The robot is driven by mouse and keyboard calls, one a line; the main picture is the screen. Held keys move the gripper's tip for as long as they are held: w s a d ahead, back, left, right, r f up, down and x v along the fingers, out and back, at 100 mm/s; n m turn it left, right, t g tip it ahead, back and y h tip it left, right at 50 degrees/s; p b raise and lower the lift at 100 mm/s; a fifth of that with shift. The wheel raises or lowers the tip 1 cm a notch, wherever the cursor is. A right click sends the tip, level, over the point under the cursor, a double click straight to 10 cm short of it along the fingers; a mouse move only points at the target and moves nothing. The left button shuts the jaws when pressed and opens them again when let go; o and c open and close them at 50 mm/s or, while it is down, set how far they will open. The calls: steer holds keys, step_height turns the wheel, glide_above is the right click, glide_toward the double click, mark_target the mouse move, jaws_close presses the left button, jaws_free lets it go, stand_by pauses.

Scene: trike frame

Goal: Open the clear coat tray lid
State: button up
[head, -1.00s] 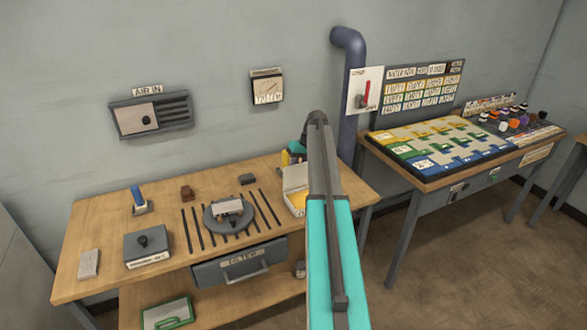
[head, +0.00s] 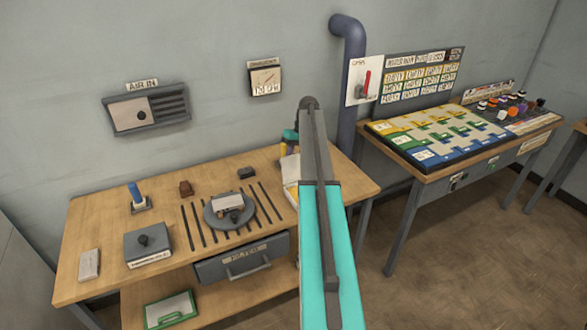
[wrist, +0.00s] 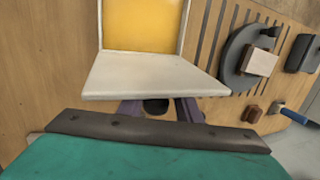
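The clear coat tray (head: 291,192) stands at the right end of the workbench in the head view, partly hidden behind my arm. In the wrist view the tray shows as a white rim around a yellow inside (wrist: 142,25). A pale slab that looks like its lid (wrist: 150,76) stands out at an angle from the tray's near edge, and the yellow inside is uncovered. My gripper (wrist: 160,108) has purple fingers spaced apart just below the slab's edge, with a dark rounded thing between them. The slab hides the fingertips, so their grip is unclear. In the head view my arm hides the gripper.
A round turntable (head: 229,211) with a pale block, dark slats, a blue-handled tool (head: 136,196) and a grey knobbed box (head: 148,243) are on the bench. A drawer (head: 243,258) is below. A blue pipe (head: 352,90) rises behind; a second table (head: 440,172) is at right.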

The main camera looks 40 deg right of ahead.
steer(key=shift+o, duration=0.9)
steer(key=shift+s, duration=0.1)
steer(key=shift+s+f, duration=0.1)
steer(key=b+v, duration=0.1)
steer(key=v, duration=0.8)
steer(key=shift+b, duration=0.3)
steer(key=p+v, duration=0.2)
steer(key=p, duration=0.3)
steer(key=shift+d+r, duration=0.1)
steer(key=shift+r, duration=0.3)
steer(key=p+v, duration=0.2)
steer(key=p, duration=0.6)
